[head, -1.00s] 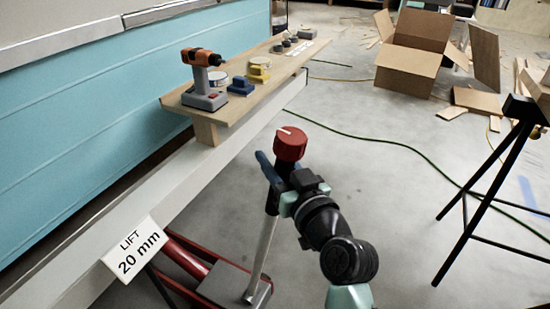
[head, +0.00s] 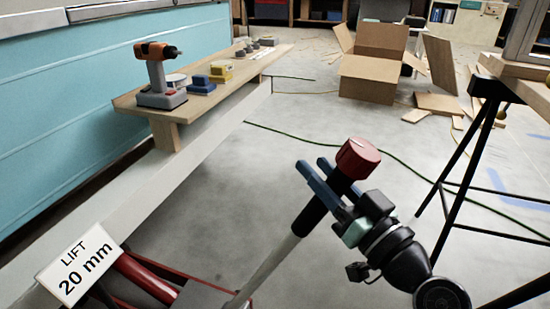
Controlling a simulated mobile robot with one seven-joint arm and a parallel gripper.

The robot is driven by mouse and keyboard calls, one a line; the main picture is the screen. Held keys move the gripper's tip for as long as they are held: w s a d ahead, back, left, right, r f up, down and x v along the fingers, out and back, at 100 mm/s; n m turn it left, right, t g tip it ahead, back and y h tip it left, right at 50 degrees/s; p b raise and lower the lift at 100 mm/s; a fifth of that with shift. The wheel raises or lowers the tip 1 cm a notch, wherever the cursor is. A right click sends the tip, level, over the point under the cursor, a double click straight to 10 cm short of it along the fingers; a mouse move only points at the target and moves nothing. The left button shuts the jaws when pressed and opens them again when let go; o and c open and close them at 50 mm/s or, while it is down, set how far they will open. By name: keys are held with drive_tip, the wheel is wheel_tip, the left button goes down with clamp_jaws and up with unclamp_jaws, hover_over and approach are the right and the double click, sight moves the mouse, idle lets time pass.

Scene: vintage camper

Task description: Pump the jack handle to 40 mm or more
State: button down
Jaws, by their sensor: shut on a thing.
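The jack handle is a grey metal rod (head: 268,268) with a black grip (head: 309,217) and a red knob (head: 357,158) on top. It leans to the right. My gripper (head: 312,166) is shut on the black grip just below the red knob, its blue fingers reaching past it to the left. The red jack (head: 148,278) sits low at the bottom left, beside the white beam and partly cut off by the frame's edge.
A wooden shelf (head: 205,108) along the teal camper wall (head: 100,90) carries a drill (head: 158,75) and small items. A black trestle (head: 470,150) stands at right. Cardboard boxes (head: 372,70) and a green cable lie on the floor behind. Floor around the handle is clear.

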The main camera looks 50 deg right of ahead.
drive_tip(key=s+d+f+m+t+h+b, duration=0.1)
drive_tip(key=s+d+f+b, duration=0.2)
drive_tip(key=s+f+b, duration=0.2)
drive_tip(key=s+d+f+m+t+h+b, duration=0.1)
drive_tip(key=s+d+f+m+b, duration=0.1)
drive_tip(key=s+b, duration=0.5)
drive_tip(key=shift+s+d+f, duration=0.65)
drive_tip(key=shift+s+f, duration=0.7)
drive_tip(key=shift+s, duration=0.3)
drive_tip(key=c, duration=0.6)
unclamp_jaws()
drive_tip(key=shift+s, duration=0.1)
drive_tip(key=shift+o, duration=0.7)
drive_tip(key=shift+r, duration=0.1)
drive_tip(key=p+v, duration=0.4)
drive_tip(key=v, duration=0.9)
drive_tip(key=shift+p, duration=0.3)
